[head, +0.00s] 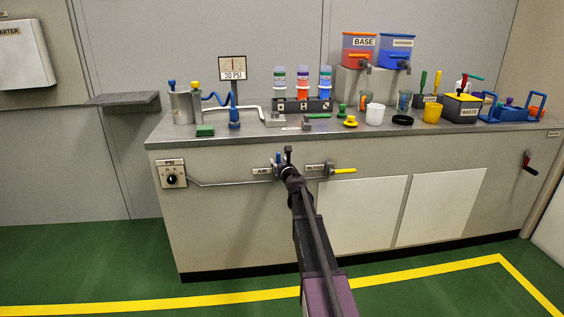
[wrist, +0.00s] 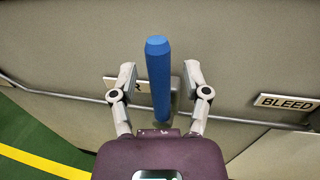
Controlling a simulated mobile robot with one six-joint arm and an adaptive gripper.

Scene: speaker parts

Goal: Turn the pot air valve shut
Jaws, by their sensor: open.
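The pot air valve has a blue handle (wrist: 159,80), which stands between my gripper's fingers in the wrist view. In the head view the blue handle (head: 278,158) shows only partly beside my gripper, just right of the AIR label (head: 262,171). My gripper (wrist: 160,82) is open, one finger on each side of the handle, with gaps showing on both sides. In the head view my gripper (head: 287,160) is at the cabinet front, and my arm hides part of the valve. The handle runs lengthwise away from the gripper's palm in the wrist view.
A thin pipe (head: 230,183) runs along the cabinet front from the PSI box (head: 172,175). The yellow-handled bleed valve (head: 343,171) is to the right. The worktop (head: 250,131) above carries cups, bottles and containers. The green floor (head: 110,260) in front is clear.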

